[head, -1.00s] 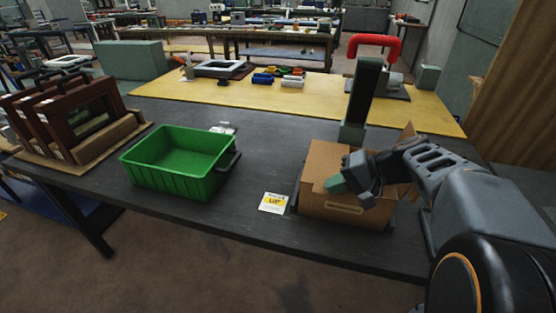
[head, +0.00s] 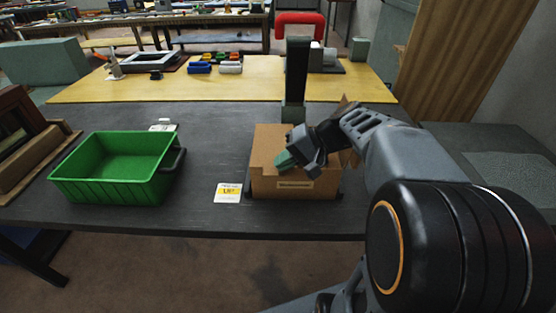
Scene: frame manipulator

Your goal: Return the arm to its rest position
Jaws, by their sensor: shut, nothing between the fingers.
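My arm reaches in from the right in the head view, bent over the dark table (head: 222,222). My gripper (head: 284,161) is shut and empty, with its greenish fingertips pointing left and down. It shows in front of the upper part of a cardboard box (head: 310,188); I cannot tell whether it touches the box. The gripper and arm hide part of the box's top and right side.
An empty green bin (head: 105,190) stands at the left. Wooden frames (head: 20,135) stand at the far left edge. A white and yellow label card (head: 228,193) lies left of the box. A dark upright post (head: 296,75) stands behind the box.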

